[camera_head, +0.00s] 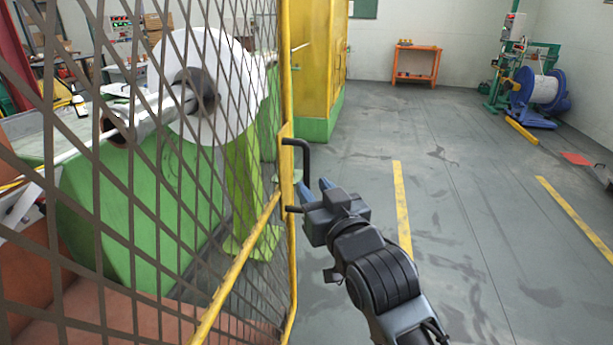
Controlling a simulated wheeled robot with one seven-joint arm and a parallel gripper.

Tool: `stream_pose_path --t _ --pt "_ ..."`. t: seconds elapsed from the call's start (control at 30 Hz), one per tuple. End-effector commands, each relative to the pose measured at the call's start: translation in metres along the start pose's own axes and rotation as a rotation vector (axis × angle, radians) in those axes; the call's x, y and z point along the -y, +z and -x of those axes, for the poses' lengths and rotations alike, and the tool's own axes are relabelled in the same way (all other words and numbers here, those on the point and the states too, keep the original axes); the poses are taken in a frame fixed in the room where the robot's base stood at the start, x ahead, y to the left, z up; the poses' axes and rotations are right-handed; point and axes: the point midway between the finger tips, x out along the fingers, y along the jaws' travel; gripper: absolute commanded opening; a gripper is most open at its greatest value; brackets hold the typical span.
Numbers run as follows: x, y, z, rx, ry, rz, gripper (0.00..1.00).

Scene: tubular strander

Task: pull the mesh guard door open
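The mesh guard door (150,190) fills the left of the head view. It has a yellow frame and dark diamond mesh. A black bar handle (304,150) stands out from the yellow edge post on its right side. My gripper (316,187) is at the lower half of this handle, coming from the lower right. Its two blue fingertips show a gap between them, so it looks open. The lower part of the handle is partly hidden by the fingers. I cannot tell whether they touch it or the bar lies between them.
Behind the mesh are a green machine (140,220) and a large white disc (207,85). A yellow cabinet (315,60) on a green base stands beyond the door. The grey floor (470,240) to the right is open, with yellow lines. An orange table (416,62) and a blue reel stand (535,100) are far back.

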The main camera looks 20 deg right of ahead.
Motion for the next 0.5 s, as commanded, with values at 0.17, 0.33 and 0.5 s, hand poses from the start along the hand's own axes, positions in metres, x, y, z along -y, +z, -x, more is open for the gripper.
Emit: stream_pose_path --t 0.17,0.33,0.5 --pt "0.000 -0.002 -0.028 -0.001 0.000 -0.002 0.36" --pt "0.000 -0.001 -0.043 0.000 -0.001 -0.001 0.36" --pt "0.000 0.000 -0.046 0.000 -0.001 0.000 0.36"
